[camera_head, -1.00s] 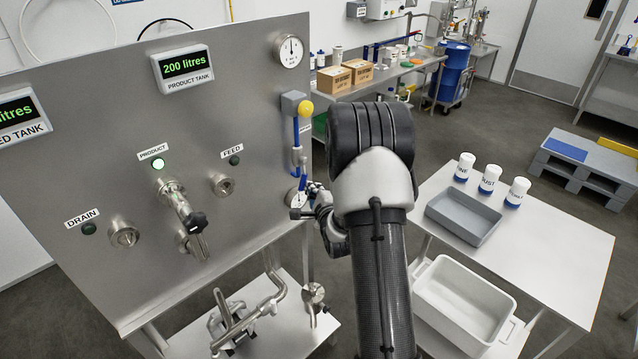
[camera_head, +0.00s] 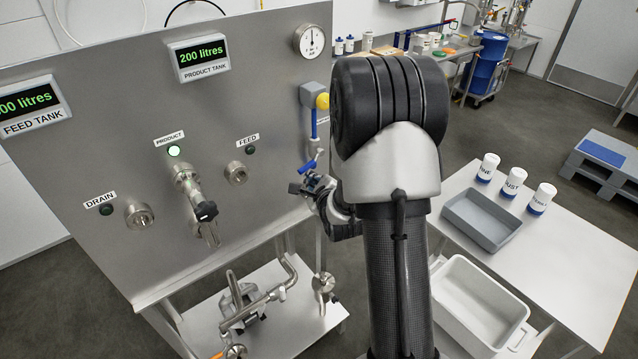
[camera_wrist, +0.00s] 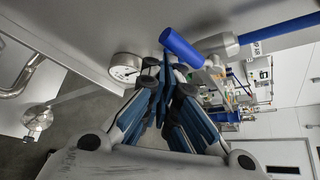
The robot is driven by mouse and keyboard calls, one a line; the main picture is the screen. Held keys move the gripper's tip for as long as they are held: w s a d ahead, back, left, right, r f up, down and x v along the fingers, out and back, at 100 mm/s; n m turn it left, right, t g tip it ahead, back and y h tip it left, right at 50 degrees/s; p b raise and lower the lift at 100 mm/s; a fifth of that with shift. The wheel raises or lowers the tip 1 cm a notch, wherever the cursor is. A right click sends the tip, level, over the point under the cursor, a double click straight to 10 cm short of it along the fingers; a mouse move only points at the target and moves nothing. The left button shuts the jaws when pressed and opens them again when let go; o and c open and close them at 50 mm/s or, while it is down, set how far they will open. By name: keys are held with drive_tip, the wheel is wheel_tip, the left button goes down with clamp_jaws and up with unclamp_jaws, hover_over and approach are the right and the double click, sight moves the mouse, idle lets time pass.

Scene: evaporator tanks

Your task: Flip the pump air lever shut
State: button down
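The pump air lever is a blue handle (camera_head: 308,166) on the valve at the lower end of the air line, at the panel's right edge. In the head view it slants up to the right, just above my gripper (camera_head: 318,186). In the wrist view, the blue handle (camera_wrist: 182,48) lies beyond my fingertips (camera_wrist: 165,78), on a metal valve body (camera_wrist: 219,44). My fingers with blue pads point towards it and sit near one another. I see nothing held. Whether the fingertips touch the handle, or are fully closed, is not clear.
A round gauge (camera_wrist: 125,67) is close beside the fingers in the wrist view. A yellow knob (camera_head: 323,101) sits above the lever. The steel panel (camera_head: 110,160) is left of my gripper. A white table (camera_head: 575,258) with a grey tray (camera_head: 482,221) stands at right.

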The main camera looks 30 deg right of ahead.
drive_tip(key=shift+a+r, duration=0.35)
drive_tip(key=shift+r, duration=0.65)
drive_tip(key=shift+w, duration=0.1)
